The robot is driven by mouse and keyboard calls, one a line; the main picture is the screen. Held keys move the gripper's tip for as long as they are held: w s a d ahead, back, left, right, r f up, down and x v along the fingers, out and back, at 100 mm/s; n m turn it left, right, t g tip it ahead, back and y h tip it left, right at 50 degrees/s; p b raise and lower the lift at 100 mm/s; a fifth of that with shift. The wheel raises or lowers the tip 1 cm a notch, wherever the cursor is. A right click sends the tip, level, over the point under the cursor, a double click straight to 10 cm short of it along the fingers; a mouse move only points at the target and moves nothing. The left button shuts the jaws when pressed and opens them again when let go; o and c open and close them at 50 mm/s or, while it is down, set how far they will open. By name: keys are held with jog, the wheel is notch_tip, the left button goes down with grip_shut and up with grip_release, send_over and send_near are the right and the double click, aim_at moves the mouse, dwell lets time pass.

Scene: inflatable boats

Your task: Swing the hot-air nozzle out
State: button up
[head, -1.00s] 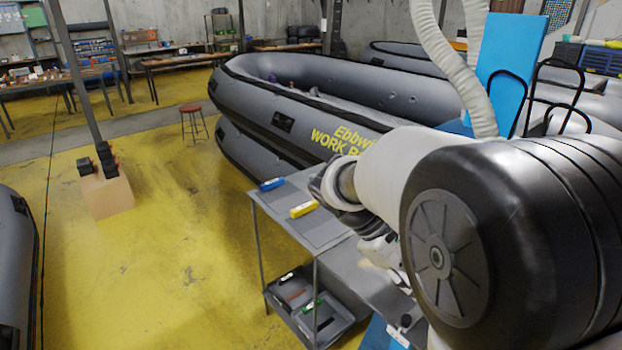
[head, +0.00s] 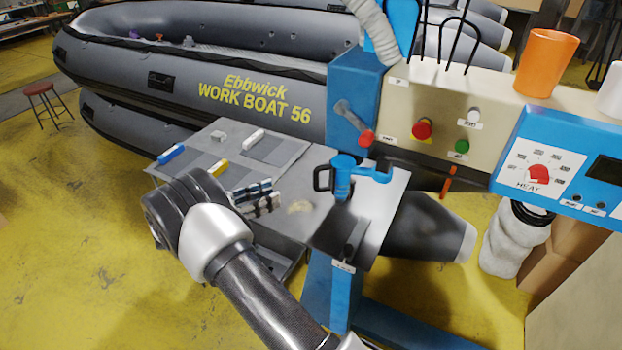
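The blue machine (head: 350,85) stands right of centre in the head view. A grey lever with a red knob (head: 366,138) slants from its side. Below it, a blue fitting with a black handle (head: 342,178) sits over a metal plate (head: 385,215). I cannot tell for sure which of these parts is the hot-air nozzle. My gripper (head: 268,196) is left of the blue fitting, over the grey table, apart from both fitting and lever. Its fingers show side by side and nothing is seen between them; their opening is unclear.
A control panel with a red HEAT dial (head: 539,174) and red and green buttons is at right. An orange cup (head: 545,62) stands on top. The grey table (head: 285,150) carries blue, yellow and white pieces. A large grey boat (head: 200,60) lies behind.

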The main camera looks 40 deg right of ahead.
aim_at(316, 185)
jog(key=s+d, duration=0.1)
jog(key=d, duration=0.4)
jog(key=s+d+b, duration=0.1)
jog(key=d, duration=0.3)
jog(key=s+d+b, duration=0.1)
jog(key=d, duration=0.4)
jog(key=shift+d, duration=0.3)
jog(key=shift+c, duration=0.2)
grip_shut()
